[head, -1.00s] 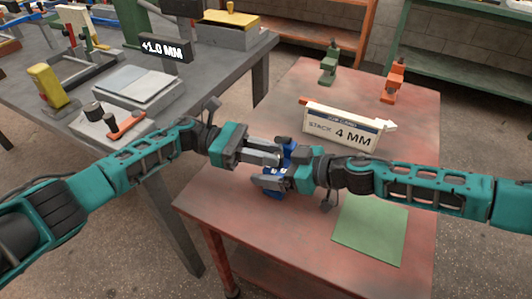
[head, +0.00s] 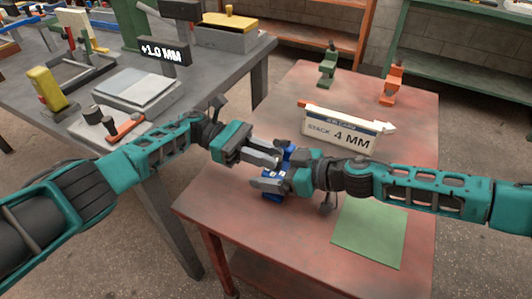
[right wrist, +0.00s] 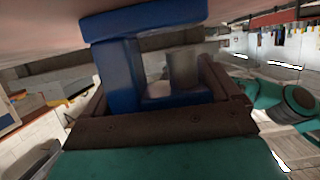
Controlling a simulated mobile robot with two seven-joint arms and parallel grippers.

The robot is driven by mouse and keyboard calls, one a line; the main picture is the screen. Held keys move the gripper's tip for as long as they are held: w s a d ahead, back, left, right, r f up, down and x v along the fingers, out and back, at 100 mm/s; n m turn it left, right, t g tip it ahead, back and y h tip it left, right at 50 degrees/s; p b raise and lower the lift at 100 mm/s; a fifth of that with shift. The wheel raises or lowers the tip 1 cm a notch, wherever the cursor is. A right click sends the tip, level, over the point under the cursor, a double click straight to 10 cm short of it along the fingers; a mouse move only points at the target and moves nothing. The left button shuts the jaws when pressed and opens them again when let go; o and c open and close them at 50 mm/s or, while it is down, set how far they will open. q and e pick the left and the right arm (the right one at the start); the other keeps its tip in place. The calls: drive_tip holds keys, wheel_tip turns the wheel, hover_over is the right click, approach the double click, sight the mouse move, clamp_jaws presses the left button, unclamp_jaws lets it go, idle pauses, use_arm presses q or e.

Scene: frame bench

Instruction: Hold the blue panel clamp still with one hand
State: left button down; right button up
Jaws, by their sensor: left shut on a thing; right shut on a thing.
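The blue panel clamp (head: 274,184) is at the left part of the red table, between my two grippers and partly covered by them. In the right wrist view the blue clamp (right wrist: 119,76) fills the middle, with a grey cylinder (right wrist: 184,72) beside its blue upright. My right gripper (head: 283,181) is shut on the clamp from the right, with a jaw on either side. My left gripper (head: 279,160) reaches in from the left and is shut at the clamp's upper part. Which part its jaws grip is hidden.
A white card reading "STACK 4 MM" (head: 340,130) stands behind the grippers. A green clamp (head: 327,66) and an orange clamp (head: 393,84) stand at the back. A green mat (head: 369,233) lies front right. The grey bench (head: 200,75) at left carries a "+1.0 MM" display (head: 163,51).

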use_arm(q)
drive_tip(key=c, duration=1.3)
unclamp_jaws()
drive_tip(key=shift+o, duration=0.2)
drive_tip(key=shift+n+t, duration=0.4)
drive_tip(key=shift+t, duration=0.2)
